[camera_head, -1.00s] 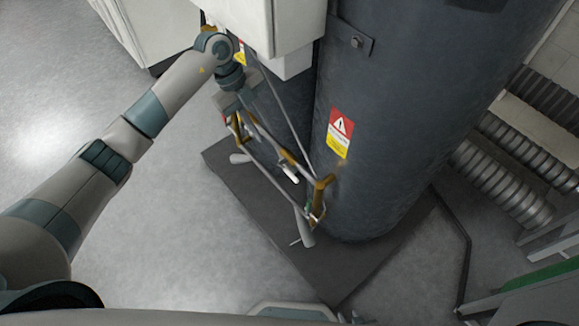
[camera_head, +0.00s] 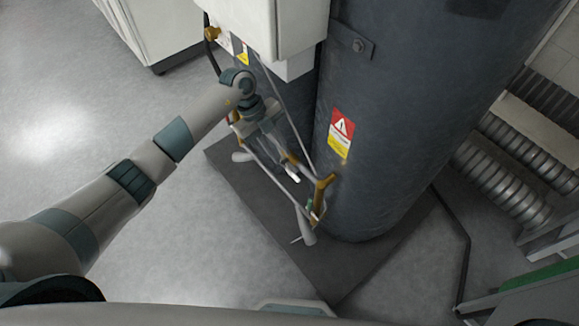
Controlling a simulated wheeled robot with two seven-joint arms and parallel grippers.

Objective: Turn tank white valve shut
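Two dark grey tanks stand on a dark base plate; the large tank (camera_head: 402,110) fills the middle right. Thin pipes and brass fittings (camera_head: 321,192) run along their lower front. A small white valve handle (camera_head: 293,174) shows in the middle of this pipework, with a larger pale handle (camera_head: 305,226) below it and another pale handle (camera_head: 242,156) to the left. My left gripper (camera_head: 279,147) points down at the pipework, just above the white handle. Its fingers are small and overlap the pipes, so their opening and any contact are unclear. My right gripper is out of view.
A white box (camera_head: 274,28) hangs above the pipework, close to my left wrist. Ribbed hoses (camera_head: 505,175) lie at the right. A white cabinet (camera_head: 160,30) stands at the upper left. The grey floor (camera_head: 60,110) on the left is clear.

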